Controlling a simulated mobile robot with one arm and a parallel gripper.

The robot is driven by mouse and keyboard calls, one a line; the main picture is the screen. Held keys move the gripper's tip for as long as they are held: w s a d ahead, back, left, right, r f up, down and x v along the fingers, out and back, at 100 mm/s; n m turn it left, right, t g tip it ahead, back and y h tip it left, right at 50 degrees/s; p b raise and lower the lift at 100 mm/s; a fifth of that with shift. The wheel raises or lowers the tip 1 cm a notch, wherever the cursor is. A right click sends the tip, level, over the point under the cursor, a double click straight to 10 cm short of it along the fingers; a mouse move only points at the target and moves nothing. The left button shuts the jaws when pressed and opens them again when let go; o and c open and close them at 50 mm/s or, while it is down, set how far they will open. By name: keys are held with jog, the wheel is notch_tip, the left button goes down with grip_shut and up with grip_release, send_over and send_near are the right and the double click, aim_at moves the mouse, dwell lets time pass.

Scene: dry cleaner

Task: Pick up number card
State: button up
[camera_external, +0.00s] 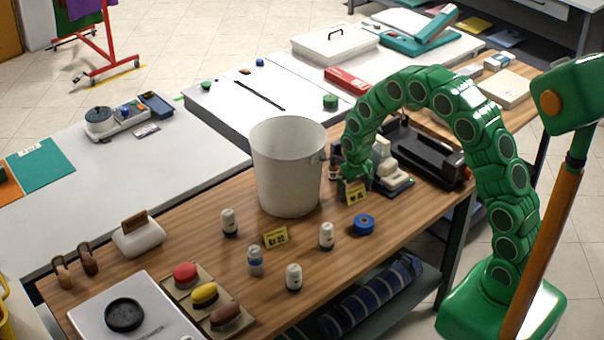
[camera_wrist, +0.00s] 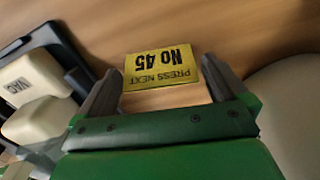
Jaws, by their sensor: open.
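A yellow number card (camera_wrist: 160,70) with black print, "No 45" and "PRESS NEXT", appears upside down in the wrist view. It is between the fingers of my open gripper (camera_wrist: 163,82), with the wooden counter behind it. I cannot tell whether either finger touches it. In the external view a yellow card (camera_external: 357,194) is at my gripper (camera_external: 353,182), low over the counter beside the white bucket. A second yellow card (camera_external: 275,236) stands farther left on the same counter, among small bottles.
The white bucket (camera_external: 288,170) stands just left of my gripper. A cream-and-dark device (camera_external: 393,178) and a black tray (camera_external: 430,152) are to the right. A blue tape roll (camera_external: 364,224) and a white bottle (camera_external: 327,236) stand in front on the wooden counter (camera_external: 190,220).

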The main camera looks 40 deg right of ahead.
jog(key=c, duration=0.9)
jog(key=shift+r, duration=0.1)
